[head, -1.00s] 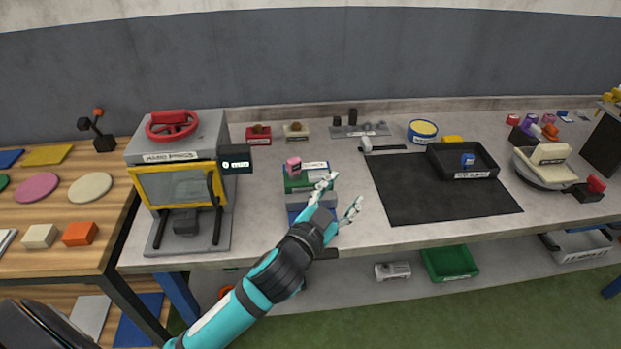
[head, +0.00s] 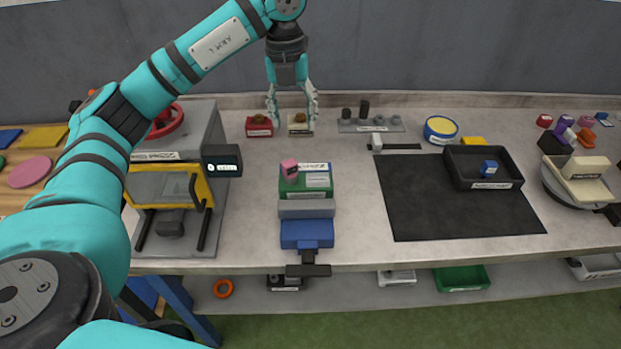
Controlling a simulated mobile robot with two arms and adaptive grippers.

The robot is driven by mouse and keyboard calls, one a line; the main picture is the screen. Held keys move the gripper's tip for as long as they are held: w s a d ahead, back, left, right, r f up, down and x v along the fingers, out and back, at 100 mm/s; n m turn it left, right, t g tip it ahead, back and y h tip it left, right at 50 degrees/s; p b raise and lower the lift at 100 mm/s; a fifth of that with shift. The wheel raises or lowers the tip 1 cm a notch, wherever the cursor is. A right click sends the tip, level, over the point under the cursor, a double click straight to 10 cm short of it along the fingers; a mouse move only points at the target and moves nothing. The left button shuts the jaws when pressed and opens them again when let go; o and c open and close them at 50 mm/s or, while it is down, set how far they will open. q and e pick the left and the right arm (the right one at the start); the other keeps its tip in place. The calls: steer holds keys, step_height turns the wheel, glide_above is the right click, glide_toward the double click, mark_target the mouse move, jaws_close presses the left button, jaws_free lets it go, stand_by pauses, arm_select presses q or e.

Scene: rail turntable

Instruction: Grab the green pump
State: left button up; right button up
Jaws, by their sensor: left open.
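A green block (head: 318,181) with a white label on top sits at the grey and blue vise (head: 307,232) in the middle of the bench. A small pink block (head: 289,169) is on its left part. It is the green thing that could be the pump; I cannot read its label. My left gripper (head: 292,108) points down, open and empty, at the back of the bench. It is well behind the green block, above or beside a cream block (head: 300,126) with a brown knob. My right gripper is not in view.
A red block (head: 259,127) stands left of the cream one. The press (head: 165,155) stands left, partly hidden by my left arm. A dark mat (head: 430,215) and black tray (head: 495,180) lie right. A green bin (head: 462,278) is on the lower shelf.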

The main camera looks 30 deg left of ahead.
mark_target(290, 172)
arm_select(q)
steer(key=shift+n+y, duration=0.3)
steer(key=shift+y, duration=0.1)
steer(key=f, duration=0.3)
steer(key=a+f, duration=0.1)
steer(key=f, duration=0.3)
steer(key=f+p, duration=0.1)
steer(key=f, duration=0.2)
steer(key=shift+s+a+f, duration=0.3)
steer(key=shift+a+f, duration=0.05)
step_height(290, 172, down, 5)
steer(key=shift+w+d+r+p, duration=0.1)
steer(key=shift+w+r+p, duration=0.1)
steer(key=shift+p, duration=0.85)
steer(key=shift+f, duration=0.55)
jaws_close()
steer(key=shift+r, duration=0.1)
